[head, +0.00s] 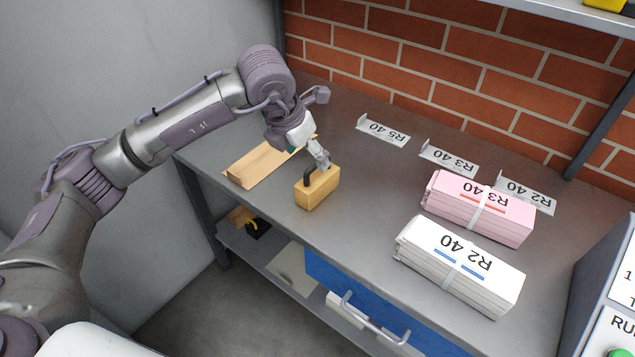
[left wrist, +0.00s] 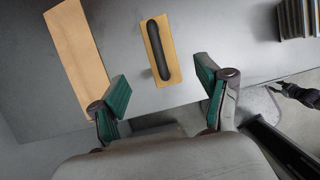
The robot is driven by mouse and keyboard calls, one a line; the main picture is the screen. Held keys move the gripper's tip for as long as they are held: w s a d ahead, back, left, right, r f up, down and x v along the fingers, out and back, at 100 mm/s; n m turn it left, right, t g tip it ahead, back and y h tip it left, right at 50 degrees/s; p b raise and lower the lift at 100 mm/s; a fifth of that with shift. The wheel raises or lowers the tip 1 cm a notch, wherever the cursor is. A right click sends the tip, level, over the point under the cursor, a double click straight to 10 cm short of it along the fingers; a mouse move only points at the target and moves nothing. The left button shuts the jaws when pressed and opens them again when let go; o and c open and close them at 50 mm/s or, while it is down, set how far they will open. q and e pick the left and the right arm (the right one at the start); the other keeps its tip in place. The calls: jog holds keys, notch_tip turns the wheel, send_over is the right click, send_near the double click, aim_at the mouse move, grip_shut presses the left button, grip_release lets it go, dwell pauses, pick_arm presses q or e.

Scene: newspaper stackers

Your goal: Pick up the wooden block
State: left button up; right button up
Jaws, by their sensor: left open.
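The wooden block (head: 317,192) is a small light-brown block with a black handle on top. It stands on the grey table near its front edge. My left gripper (head: 319,156) is above and just behind the handle in the head view, open and empty. In the left wrist view, the wooden block (left wrist: 173,62) lies ahead of my left gripper (left wrist: 163,84), its handle between the lines of the two green-padded fingers. I see no contact between fingers and handle.
A flat wooden board (head: 258,167) lies left of the block. A white bundle (head: 458,266) and a pink bundle (head: 478,208) of newspapers sit to the right. White label plates (head: 383,131) line the back by the brick wall. The table between block and bundles is clear.

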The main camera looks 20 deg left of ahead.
aim_at(313, 166)
pick_arm(q)
jog(key=x, duration=0.5)
jog(key=shift+s+p+x, duration=0.2)
jog(key=shift+p+x, duration=0.4)
jog(key=shift+x, duration=2.2)
jog(key=c, duration=1.4)
